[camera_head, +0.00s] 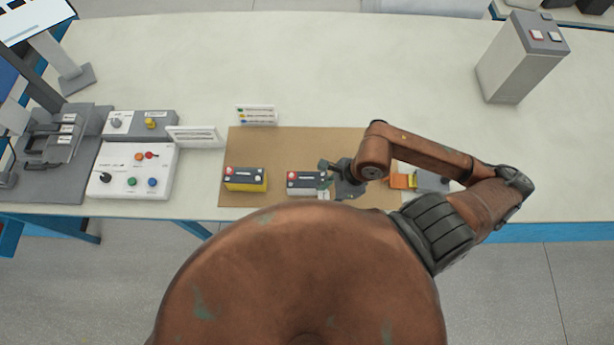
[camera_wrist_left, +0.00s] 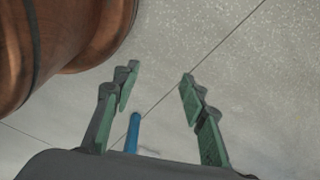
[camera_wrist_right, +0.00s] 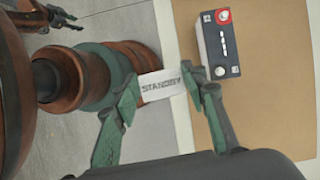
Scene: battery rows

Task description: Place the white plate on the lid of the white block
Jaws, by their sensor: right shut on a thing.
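The white plate (camera_wrist_right: 160,85), lettered STANDBY, is held between the fingertips of my right gripper (camera_wrist_right: 162,80) in the right wrist view. My left gripper (camera_wrist_left: 160,95) is open and empty over the floor in the left wrist view.
A yellow block (camera_head: 245,179) with a dark lid stands left on the mat (camera_head: 290,145). An orange block (camera_head: 402,181) is partly hidden by my right arm. A control panel (camera_head: 135,170) and small signs (camera_head: 256,115) stand nearby. The table's back is mostly clear.

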